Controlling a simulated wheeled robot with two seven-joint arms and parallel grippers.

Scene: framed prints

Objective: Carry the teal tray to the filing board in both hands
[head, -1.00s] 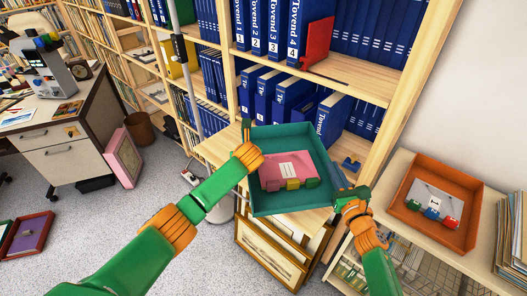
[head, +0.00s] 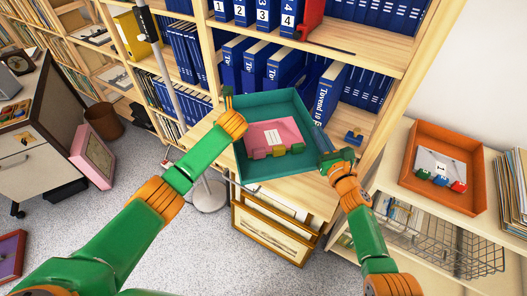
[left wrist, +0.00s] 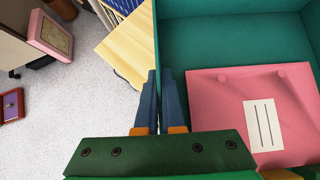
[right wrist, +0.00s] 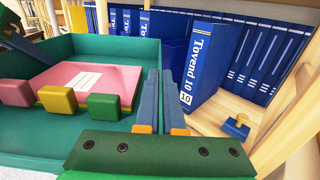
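The teal tray (head: 290,107) is held off the floor in front of the bookcase, roughly level. A pink folder (head: 275,131) with a white label lies in it, with several small coloured blocks (head: 278,150) along its near edge. My left gripper (head: 229,98) is shut on the tray's left wall, which also shows in the left wrist view (left wrist: 212,35). My right gripper (head: 326,158) is shut on the right wall, beside the tray in the right wrist view (right wrist: 95,45). A pale wooden board (head: 203,135), likely the filing board, juts from the bookcase, partly hidden behind and under the tray.
Blue binders (head: 325,95) stand behind the tray; one leans out near its right side. A small blue object (head: 353,137) sits on the shelf. An orange tray (head: 463,137) rests on a low shelf at right. Framed pictures (head: 270,235) stand below the board. Open carpet lies left.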

